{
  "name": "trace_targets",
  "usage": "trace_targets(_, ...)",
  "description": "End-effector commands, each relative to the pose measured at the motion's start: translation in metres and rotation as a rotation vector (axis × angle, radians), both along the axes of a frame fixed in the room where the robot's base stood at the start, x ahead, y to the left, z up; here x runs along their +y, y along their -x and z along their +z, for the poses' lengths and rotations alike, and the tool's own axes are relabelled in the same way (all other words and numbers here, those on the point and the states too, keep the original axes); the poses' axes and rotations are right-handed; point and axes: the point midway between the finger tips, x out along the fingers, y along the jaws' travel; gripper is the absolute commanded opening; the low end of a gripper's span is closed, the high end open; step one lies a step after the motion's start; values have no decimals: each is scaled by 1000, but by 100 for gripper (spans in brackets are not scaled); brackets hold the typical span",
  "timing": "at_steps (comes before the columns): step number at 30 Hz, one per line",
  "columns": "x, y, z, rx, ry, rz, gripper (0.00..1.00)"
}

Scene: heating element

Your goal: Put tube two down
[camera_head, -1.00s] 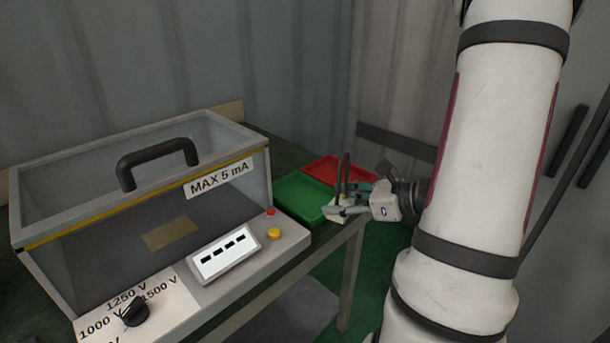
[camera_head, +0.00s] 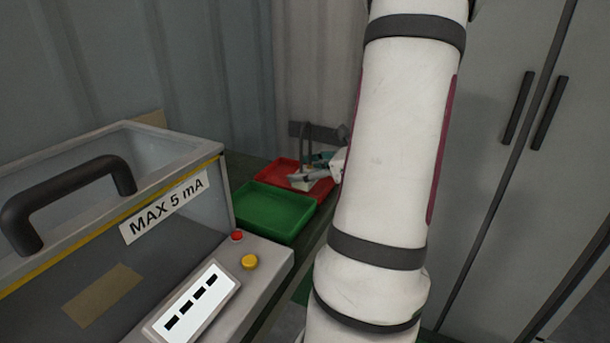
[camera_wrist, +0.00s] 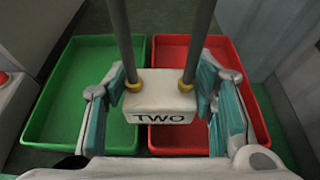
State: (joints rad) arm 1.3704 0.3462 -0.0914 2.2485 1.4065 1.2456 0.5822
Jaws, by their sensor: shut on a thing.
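Tube two (camera_wrist: 160,100) is a pale block marked "TWO" with two dark upright rods in brass-coloured collars. In the wrist view my gripper (camera_wrist: 165,107) is shut on the block, its teal-padded fingers on both sides. The block shows in front of the border between the green tray (camera_wrist: 48,122) and the red tray (camera_wrist: 262,125). In the head view my gripper (camera_head: 308,176) and the tube are in front of the red tray (camera_head: 262,178), and the green tray (camera_head: 275,230) is nearer. My arm hides part of the gripper. Contact with a tray cannot be told.
A clear-walled tester with a black handle (camera_head: 70,195) and a "MAX 5 mA" label stands at the left. Its red button (camera_head: 237,236) and yellow button (camera_head: 250,262) are near the green tray. Both trays look empty. A grey cabinet (camera_head: 510,200) stands at the right.

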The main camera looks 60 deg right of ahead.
Motion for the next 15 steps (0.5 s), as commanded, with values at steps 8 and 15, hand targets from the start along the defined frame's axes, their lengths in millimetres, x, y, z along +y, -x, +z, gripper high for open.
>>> trace_targets(8,-42,-22,-5,-1,2,1,18)
trace_targets(15,-55,-29,-7,-1,1,0,18)
